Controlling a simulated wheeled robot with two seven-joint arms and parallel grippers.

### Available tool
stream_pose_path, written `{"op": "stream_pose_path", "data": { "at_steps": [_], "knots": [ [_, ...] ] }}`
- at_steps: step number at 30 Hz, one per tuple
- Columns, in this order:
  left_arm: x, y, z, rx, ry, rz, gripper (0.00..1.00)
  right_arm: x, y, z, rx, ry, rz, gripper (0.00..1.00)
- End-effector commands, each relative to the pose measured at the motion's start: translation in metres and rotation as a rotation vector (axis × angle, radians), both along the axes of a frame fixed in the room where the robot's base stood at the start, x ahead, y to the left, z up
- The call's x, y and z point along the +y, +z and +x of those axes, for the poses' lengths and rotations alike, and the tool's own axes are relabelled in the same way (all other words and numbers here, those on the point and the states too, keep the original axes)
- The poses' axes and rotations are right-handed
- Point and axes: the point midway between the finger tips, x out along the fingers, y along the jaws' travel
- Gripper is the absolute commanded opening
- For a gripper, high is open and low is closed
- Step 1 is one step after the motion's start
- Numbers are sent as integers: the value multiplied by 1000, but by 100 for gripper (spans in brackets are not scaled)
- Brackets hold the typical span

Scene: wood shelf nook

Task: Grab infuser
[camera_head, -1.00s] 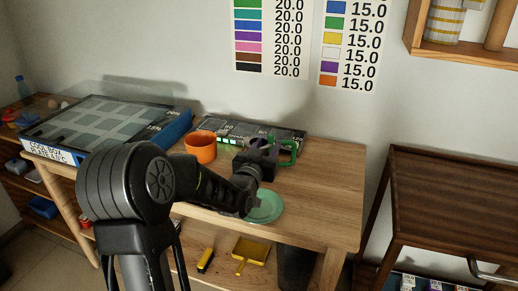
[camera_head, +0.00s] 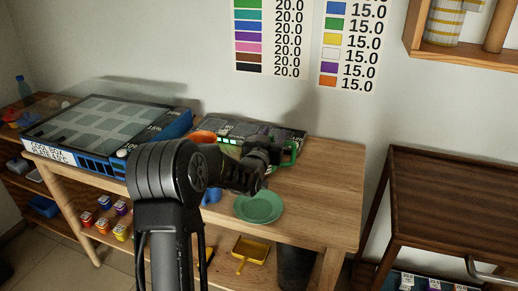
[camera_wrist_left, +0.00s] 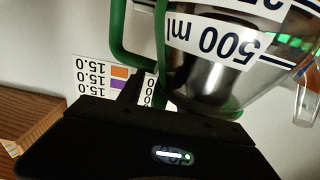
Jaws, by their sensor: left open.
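The infuser, a clear vessel marked 500 ml with a green handle, fills the upper right of the left wrist view (camera_wrist_left: 207,75). In the head view, mostly its green handle (camera_head: 293,155) shows at the back of the wooden table; my left wrist hides much of the rest. My left gripper (camera_head: 272,150) is open right at the infuser. In the wrist view its dark body lies just below the vessel, and the vessel overlaps the finger area. I cannot tell whether they touch. My right gripper is not in view.
A green plate (camera_head: 259,207) lies on the table in front of the infuser. An orange cup (camera_head: 203,137) is partly hidden behind my arm. A dark box with lit green marks (camera_head: 230,129) stands against the wall. The table's right side is clear.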

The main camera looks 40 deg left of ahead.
Motion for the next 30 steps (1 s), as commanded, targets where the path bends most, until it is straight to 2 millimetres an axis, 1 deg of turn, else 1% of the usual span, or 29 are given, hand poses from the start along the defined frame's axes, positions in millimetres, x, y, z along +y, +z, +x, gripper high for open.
{"op": "stream_pose_path", "data": {
  "at_steps": [2,18,20,30],
  "knots": [
    [1,0,2,0,0,-1,42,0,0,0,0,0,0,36],
    [1,0,2,0,1,-1,42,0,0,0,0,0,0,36],
    [1,0,2,0,1,0,38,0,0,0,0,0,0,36],
    [1,0,2,0,1,0,10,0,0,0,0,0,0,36]
  ]
}}
